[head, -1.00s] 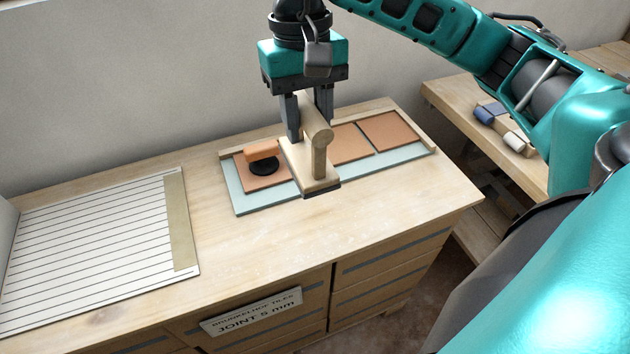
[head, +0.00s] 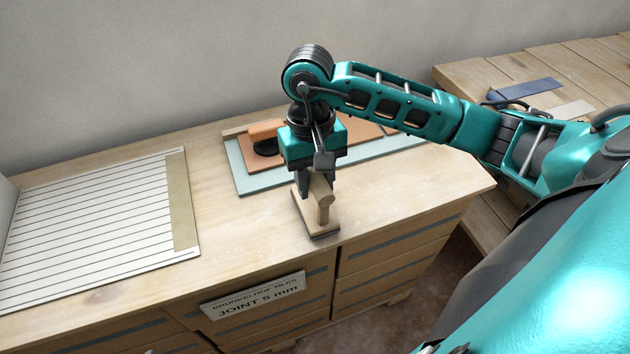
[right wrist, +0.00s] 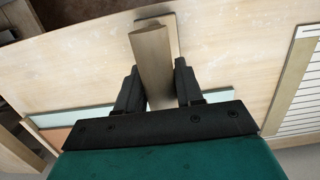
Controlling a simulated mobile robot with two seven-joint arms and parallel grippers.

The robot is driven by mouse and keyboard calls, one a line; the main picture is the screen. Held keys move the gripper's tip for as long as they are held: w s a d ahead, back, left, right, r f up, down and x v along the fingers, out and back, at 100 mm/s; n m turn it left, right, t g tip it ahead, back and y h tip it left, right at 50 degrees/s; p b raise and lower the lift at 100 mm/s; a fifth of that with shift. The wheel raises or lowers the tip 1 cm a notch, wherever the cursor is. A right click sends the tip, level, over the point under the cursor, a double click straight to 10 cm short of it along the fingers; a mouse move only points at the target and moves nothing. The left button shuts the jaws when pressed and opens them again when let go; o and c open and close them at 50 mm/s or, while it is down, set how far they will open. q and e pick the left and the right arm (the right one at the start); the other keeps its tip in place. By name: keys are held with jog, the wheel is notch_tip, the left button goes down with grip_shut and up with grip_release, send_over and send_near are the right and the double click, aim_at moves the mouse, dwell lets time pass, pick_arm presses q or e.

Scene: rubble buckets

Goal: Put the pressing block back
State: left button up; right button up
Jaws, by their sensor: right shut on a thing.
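The pressing block (head: 319,222) is a pale wooden board with a dark underside and a round wooden handle. It is at the front of the wooden bench, and its base looks to be on or just above the bench top; I cannot tell which. My right gripper (head: 318,186) is shut on its handle from above. In the right wrist view the block (right wrist: 152,60) sits between the fingers of my gripper (right wrist: 158,88). My left gripper is not in view.
Behind the arm lies a pale green board (head: 240,172) with terracotta tiles (head: 368,130) and an orange-handled black tool (head: 266,137). A lined white board (head: 95,225) lies at left. A sign (head: 253,296) is on the bench front. Another wooden table (head: 470,75) stands at right.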

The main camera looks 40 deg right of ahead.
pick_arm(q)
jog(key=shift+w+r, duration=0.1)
pick_arm(e)
jog(key=shift+f, duration=0.4)
jog(key=shift+f, duration=0.2)
jog(key=o, duration=1)
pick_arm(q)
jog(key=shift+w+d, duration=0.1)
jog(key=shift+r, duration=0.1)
pick_arm(e)
jog(key=shift+r, duration=0.1)
